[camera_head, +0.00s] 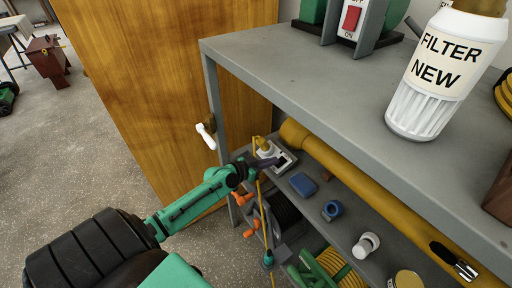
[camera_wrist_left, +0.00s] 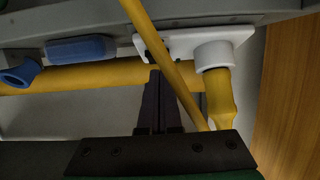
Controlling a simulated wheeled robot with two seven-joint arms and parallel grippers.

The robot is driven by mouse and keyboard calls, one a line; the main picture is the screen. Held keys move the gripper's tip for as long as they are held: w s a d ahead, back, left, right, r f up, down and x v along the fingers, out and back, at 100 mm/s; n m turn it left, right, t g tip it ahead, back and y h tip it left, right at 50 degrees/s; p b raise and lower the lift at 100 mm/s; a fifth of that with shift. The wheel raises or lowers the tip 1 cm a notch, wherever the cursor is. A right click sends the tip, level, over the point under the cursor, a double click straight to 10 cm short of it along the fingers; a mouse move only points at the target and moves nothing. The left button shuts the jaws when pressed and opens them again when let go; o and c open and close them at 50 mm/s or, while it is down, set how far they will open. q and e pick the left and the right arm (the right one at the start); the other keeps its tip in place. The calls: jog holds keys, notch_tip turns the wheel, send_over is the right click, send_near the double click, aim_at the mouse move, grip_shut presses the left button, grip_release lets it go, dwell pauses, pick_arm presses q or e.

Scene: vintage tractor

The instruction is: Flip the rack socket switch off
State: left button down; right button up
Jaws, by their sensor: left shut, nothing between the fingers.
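The rack socket, a pale plate (camera_head: 289,158) with a yellow plug (camera_head: 261,143) in it, sits at the far left end of the shelf below the top board. In the left wrist view the white plate (camera_wrist_left: 182,46) has a round outlet with the yellow plug (camera_wrist_left: 219,98) at its right. A yellow cable (camera_wrist_left: 172,72) crosses in front of the plate. My left gripper (camera_head: 277,162) is shut and empty at the socket; its fingertips (camera_wrist_left: 155,74) appear just below the plate's edge. I cannot tell whether they touch it. The switch's position is not clear. My right gripper is not in view.
A long yellow tube (camera_head: 345,167) lies along the shelf behind a blue block (camera_head: 303,184) and a blue ring-shaped part (camera_head: 332,210). The grey top board (camera_head: 300,70) overhangs them. A wooden door (camera_head: 165,70) with a white handle (camera_head: 206,135) stands left of the rack.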

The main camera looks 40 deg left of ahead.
pick_arm(q)
jog(key=b+v, duration=0.3)
jog(key=v, duration=0.9)
jog(key=shift+s+b, duration=0.25)
jog(key=shift+b, duration=0.1)
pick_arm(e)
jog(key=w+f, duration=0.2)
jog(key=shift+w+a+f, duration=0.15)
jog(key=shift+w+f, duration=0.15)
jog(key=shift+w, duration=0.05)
pick_arm(q)
jog(key=shift+a+r, duration=0.1)
jog(key=shift+r, duration=0.05)
